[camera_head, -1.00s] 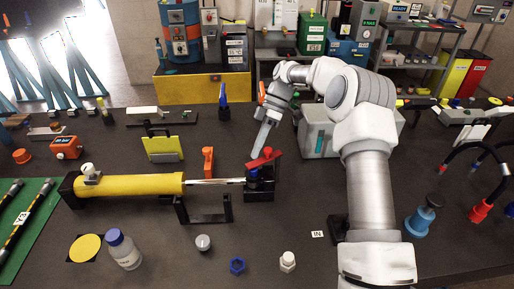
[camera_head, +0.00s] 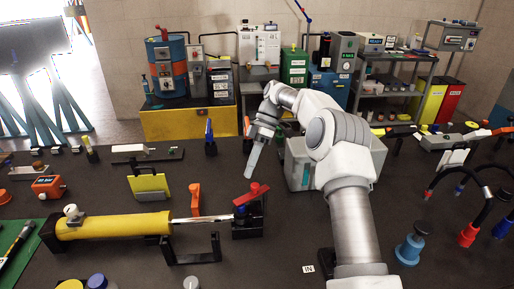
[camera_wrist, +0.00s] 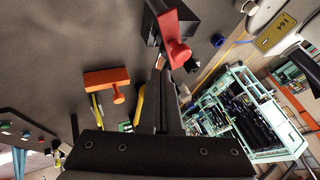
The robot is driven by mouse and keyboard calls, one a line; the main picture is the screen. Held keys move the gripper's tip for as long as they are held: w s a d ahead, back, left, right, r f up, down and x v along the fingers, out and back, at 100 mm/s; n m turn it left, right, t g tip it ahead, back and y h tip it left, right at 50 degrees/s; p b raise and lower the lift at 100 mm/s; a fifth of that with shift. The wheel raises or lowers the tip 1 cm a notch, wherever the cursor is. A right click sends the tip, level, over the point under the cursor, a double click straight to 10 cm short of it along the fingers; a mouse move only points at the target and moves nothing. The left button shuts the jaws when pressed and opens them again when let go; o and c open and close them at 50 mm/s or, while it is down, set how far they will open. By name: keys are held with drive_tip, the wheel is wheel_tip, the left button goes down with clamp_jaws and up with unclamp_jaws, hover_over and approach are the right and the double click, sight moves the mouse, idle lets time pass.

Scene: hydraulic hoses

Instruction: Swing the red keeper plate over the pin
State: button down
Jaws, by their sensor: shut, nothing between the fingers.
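The red keeper plate (camera_head: 252,194) lies slanted on top of the black block (camera_head: 248,226) at the right end of the yellow cylinder's rod. A blue part (camera_head: 240,211), perhaps the pin, shows just under the plate's left end; whether the plate covers it I cannot tell. My gripper (camera_head: 249,175) is shut and empty, its tip just above and behind the plate, seemingly apart from it. In the wrist view the plate (camera_wrist: 170,30) shows beyond the fingertips (camera_wrist: 162,65), with a rounded red end toward me; the pin cannot be made out there.
The yellow cylinder (camera_head: 115,226) lies left of the block, with an orange upright handle (camera_head: 194,199) beside its rod. A grey box (camera_head: 300,165) stands behind my arm. A blue plunger-like part (camera_head: 410,245) and hoses (camera_head: 475,215) are at the right.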

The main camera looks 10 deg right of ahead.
drive_tip(key=p+v, duration=0.3)
drive_tip(key=v, duration=0.3)
drive_tip(key=shift+r, duration=0.3)
drive_tip(key=shift+w+d, duration=0.15)
drive_tip(key=shift+d, duration=0.05)
